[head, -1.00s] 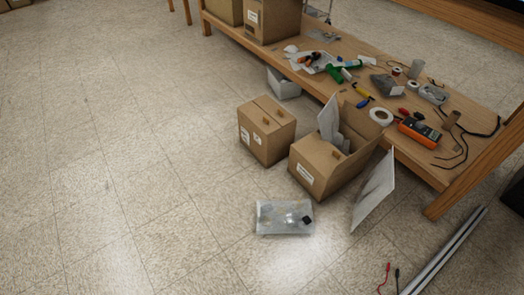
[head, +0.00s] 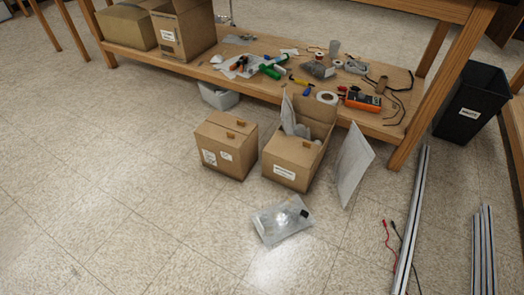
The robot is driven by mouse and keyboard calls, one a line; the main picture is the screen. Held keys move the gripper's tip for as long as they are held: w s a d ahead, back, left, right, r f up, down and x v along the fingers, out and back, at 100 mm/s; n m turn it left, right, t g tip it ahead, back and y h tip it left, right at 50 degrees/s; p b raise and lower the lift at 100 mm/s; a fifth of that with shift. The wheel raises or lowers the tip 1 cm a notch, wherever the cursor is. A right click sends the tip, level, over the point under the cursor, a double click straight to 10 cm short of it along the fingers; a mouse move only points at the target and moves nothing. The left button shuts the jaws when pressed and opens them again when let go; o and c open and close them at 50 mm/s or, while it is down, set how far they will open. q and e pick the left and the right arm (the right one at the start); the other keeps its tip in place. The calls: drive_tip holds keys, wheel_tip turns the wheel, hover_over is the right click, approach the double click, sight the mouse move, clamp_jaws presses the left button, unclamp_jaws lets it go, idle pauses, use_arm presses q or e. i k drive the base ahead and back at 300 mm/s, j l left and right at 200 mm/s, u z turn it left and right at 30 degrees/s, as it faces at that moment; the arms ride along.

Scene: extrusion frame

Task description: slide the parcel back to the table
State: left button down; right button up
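A closed cardboard box (head: 226,146), the likely parcel, stands upright on the floor in the head view, with white labels on its front and a small brown tab on top. It is in front of the wooden table (head: 404,145), a short way from its low shelf edge. An open cardboard box (head: 293,172) stands close to its right, with grey-white sheets sticking out. Neither of my grippers is in view, and nothing is touching the closed box from my side.
A clear bag (head: 282,220) lies on the floor before the boxes, and a white panel (head: 353,165) leans beside the open box. Metal extrusions (head: 412,225) and red and black leads lie right. The left floor is clear.

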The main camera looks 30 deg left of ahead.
sight(231, 162)
drive_tip(key=j+z, duration=1.1)
drive_tip(key=l, duration=0.1)
